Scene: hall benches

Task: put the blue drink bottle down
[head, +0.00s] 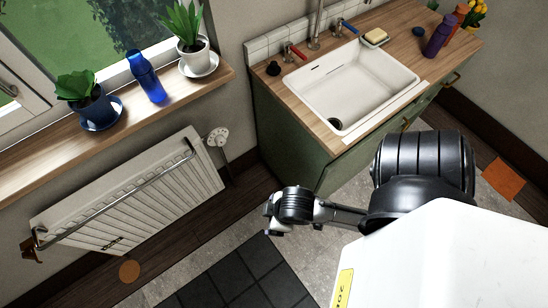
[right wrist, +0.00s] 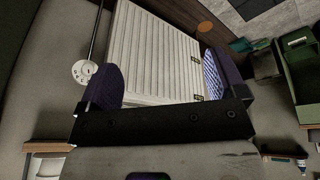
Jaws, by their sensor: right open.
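The blue drink bottle (head: 150,80) stands upright on the wooden windowsill (head: 135,113), between two potted plants, in the head view. No gripper touches it. My right gripper (right wrist: 158,65) is open in the right wrist view, its two dark, purplish fingers wide apart with nothing held between them. The white radiator (right wrist: 155,50) shows behind the gap. I cannot make out the bottle in the right wrist view. My left gripper is not in view.
A blue-potted plant (head: 92,103) is left of the bottle and a white-potted plant (head: 195,55) right of it. A white sink (head: 352,85) is set in the wooden counter.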

